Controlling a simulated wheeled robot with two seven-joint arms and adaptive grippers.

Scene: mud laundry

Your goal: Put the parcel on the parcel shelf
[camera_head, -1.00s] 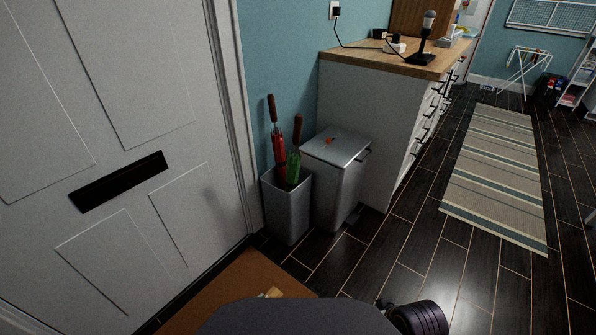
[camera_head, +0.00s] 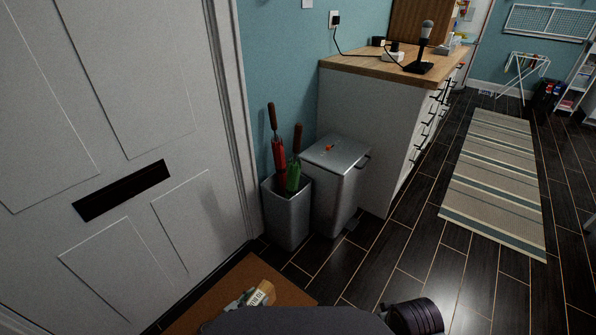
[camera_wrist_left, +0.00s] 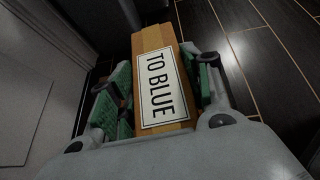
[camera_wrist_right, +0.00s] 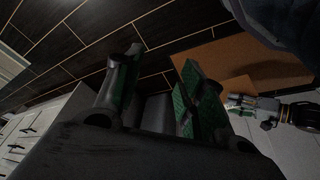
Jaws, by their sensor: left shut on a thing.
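The parcel (camera_head: 262,292) is a small brown box with a white label. In the left wrist view the label on the parcel (camera_wrist_left: 164,85) reads "TO BLUE". My left gripper (camera_head: 243,303) is shut on the parcel, with green finger pads on both sides of it. It is low in the head view, in front of the brown doormat by the door. My right gripper (camera_wrist_right: 160,62) is open with nothing between its fingers; the parcel and left gripper show at the right of its view. I cannot tell which surface is the parcel shelf.
A white door (camera_head: 110,120) with a mail slot is close on the left. A grey umbrella bin (camera_head: 287,215) and a lidded bin (camera_head: 338,190) stand beside a wood-topped counter (camera_head: 390,66). A striped rug (camera_head: 495,180) and open dark floor lie to the right. A white rack (camera_head: 578,88) stands far right.

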